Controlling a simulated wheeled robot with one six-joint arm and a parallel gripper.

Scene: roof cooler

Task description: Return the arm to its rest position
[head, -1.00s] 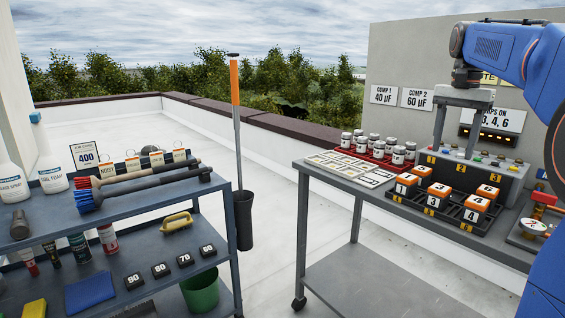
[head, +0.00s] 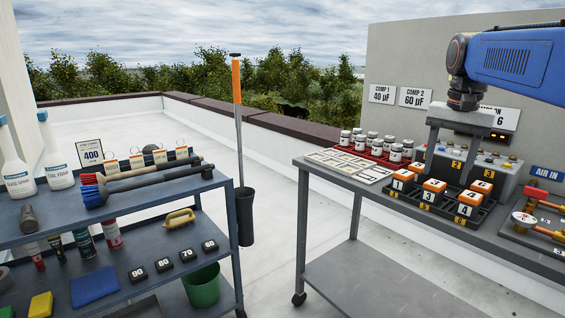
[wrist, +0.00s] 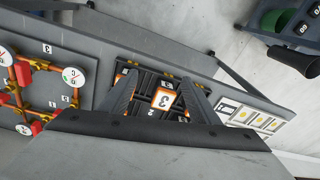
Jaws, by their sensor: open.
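My arm is blue and reaches in from the upper right in the head view. My gripper (head: 450,150) hangs from it, pointing down over the right workbench. It is above the black rack (head: 431,204) of orange-and-white numbered blocks (head: 434,186). In the wrist view my gripper (wrist: 162,100) shows two grey fingers spread apart, with nothing between them. The block marked 3 (wrist: 165,98) shows in the gap, below the fingers.
The right workbench (head: 335,182) also carries white jars in a red tray (head: 373,152), a grey terminal box (head: 500,180) and a gauge panel (head: 540,225). A cart (head: 150,199) with brushes and bottles stands left. The floor between them is clear, apart from a black holder (head: 245,218).

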